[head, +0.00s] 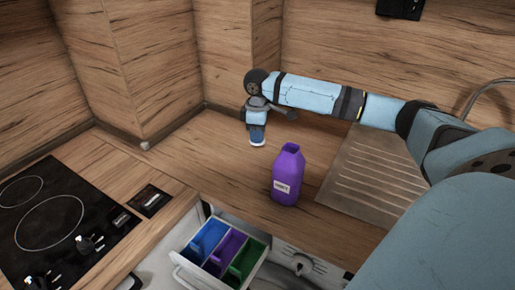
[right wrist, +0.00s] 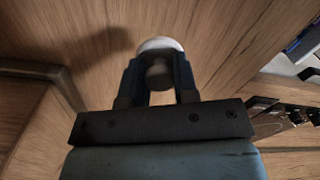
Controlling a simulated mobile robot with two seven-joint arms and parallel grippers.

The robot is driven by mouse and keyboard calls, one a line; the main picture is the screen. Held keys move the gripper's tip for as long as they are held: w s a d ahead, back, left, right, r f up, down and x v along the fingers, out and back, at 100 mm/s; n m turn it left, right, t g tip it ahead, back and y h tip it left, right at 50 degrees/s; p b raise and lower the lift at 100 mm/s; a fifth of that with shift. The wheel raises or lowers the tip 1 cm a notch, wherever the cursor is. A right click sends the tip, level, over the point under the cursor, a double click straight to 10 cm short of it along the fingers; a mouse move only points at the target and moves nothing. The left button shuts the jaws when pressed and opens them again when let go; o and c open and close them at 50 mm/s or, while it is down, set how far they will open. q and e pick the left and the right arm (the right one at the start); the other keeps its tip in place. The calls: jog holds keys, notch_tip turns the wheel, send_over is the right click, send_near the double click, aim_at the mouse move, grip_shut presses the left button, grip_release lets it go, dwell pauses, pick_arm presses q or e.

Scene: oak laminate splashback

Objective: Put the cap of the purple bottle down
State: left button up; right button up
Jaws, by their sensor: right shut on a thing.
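The purple bottle (head: 288,177) stands upright on the wooden counter, with a pale label and an uncapped top. My right gripper (head: 257,138) points down over the counter, behind and to the left of the bottle. It is shut on the cap (right wrist: 160,45), a white round piece with a greyish knob between the fingers (right wrist: 159,75) in the right wrist view. I cannot tell whether the cap touches the counter. My left gripper is not in view.
An open drawer (head: 178,272) at the front holds blue, purple and green compartments. A black hob (head: 35,222) lies at the left, a ridged drainboard (head: 366,183) at the right. Wooden walls stand close behind. The counter left of the bottle is clear.

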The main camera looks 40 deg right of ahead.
aim_at(257, 157)
notch_tip(257, 157, down, 6)
jog(key=shift+f, duration=0.2)
dwell(0.3)
jog(key=o, duration=0.9)
notch_tip(257, 157, up, 12)
jog(key=shift+r, duration=0.1)
dwell(0.3)
